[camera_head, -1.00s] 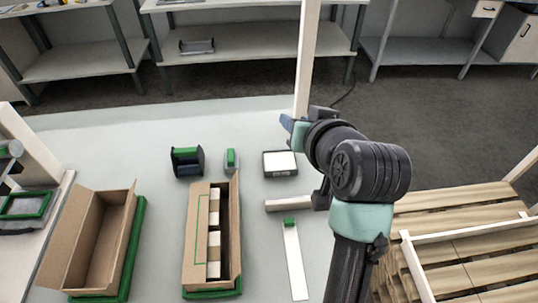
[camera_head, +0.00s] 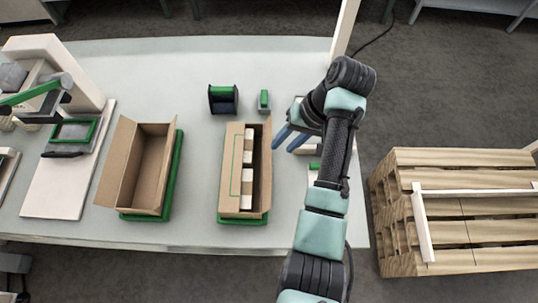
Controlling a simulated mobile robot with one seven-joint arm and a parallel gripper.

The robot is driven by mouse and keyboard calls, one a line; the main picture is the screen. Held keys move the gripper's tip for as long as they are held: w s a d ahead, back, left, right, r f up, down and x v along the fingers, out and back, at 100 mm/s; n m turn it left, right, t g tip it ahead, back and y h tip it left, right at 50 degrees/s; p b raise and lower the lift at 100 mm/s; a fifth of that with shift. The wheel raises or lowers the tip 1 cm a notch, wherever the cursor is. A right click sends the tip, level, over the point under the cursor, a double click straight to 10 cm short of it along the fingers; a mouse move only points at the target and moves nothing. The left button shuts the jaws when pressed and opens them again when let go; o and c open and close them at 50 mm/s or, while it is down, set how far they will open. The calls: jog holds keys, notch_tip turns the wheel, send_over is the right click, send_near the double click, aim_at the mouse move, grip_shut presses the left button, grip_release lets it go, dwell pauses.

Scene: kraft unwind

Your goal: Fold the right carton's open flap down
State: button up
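The right carton (camera_head: 233,204) is a brown box on a green-edged base on the table. White blocks (camera_head: 248,160) show in the gap between the flaps. My gripper (camera_head: 282,148), with two blue fingers, is just right of the standing flap near its far end. The fingers look apart with nothing between them. I cannot tell whether they touch the flap.
The left carton (camera_head: 150,170) stands open and empty. A dark green-topped dispenser (camera_head: 223,98) and a small green item (camera_head: 263,100) stand behind the right carton. A white post (camera_head: 345,30) rises behind my arm. Wooden pallets (camera_head: 460,200) are stacked at right.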

aim_at(271, 157)
jog(key=p+x, duration=0.1)
jog(key=x, duration=0.7)
jog(key=shift+a+f, duration=0.15)
jog(key=shift+f, duration=0.15)
grip_shut()
dwell(1.0)
